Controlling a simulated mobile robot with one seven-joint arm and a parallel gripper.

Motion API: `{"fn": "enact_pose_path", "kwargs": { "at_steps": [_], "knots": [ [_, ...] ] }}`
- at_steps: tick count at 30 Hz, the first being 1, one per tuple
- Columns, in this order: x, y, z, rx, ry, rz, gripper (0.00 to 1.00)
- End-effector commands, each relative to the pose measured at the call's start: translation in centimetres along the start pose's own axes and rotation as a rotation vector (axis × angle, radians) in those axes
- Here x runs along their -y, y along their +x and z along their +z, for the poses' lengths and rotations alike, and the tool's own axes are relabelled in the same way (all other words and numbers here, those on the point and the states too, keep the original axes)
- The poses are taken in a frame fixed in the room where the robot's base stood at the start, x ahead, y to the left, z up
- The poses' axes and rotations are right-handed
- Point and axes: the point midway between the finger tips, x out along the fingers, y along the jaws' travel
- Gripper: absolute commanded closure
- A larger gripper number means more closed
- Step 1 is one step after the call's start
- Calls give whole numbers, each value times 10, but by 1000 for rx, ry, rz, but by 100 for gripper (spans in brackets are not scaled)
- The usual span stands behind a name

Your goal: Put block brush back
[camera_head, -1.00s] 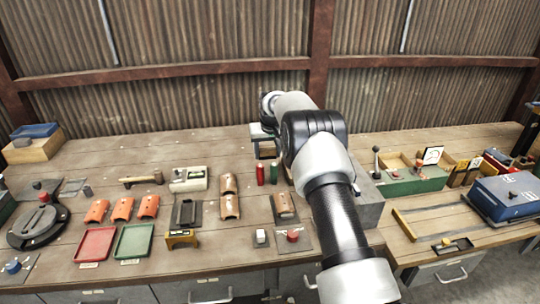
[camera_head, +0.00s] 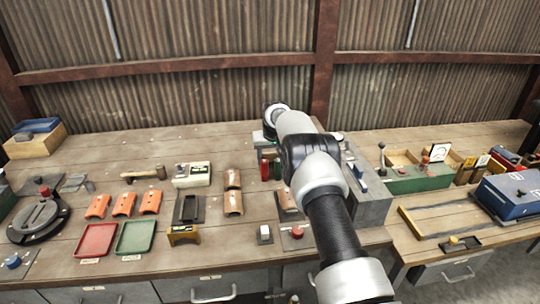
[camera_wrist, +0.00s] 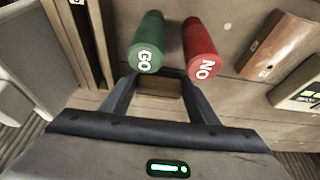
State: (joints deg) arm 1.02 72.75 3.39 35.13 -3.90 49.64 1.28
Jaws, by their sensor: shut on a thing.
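In the wrist view, my gripper (camera_wrist: 158,78) is shut on a small tan-brown piece (camera_wrist: 158,88), which appears to be the block brush. Only part of the piece shows between the fingers, and its bristles cannot be made out. A green cylinder marked GO (camera_wrist: 147,45) and a red cylinder marked NO (camera_wrist: 201,50) stand just beyond the fingertips. In the head view, my gripper (camera_head: 268,140) is at the back of the bench near these cylinders, and what it holds cannot be made out.
Curved orange tiles (camera_head: 123,203), a red tray (camera_head: 97,240) and a green tray (camera_head: 135,237) lie to the left. A grey box with switches (camera_head: 372,205) stands right of my arm. The back left of the bench is mostly clear.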

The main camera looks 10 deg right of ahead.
Motion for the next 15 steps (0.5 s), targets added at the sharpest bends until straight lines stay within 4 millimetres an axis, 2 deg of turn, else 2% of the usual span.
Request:
{"fn": "enact_pose_path", "kwargs": {
  "at_steps": [3,13,14,15],
  "knots": [
    [0,9,3,-1,0,0,64],
    [0,10,4,-1,-1,0,64],
    [0,10,4,-1,-1,0,43],
    [0,10,4,-1,-1,0,36]
  ]
}}
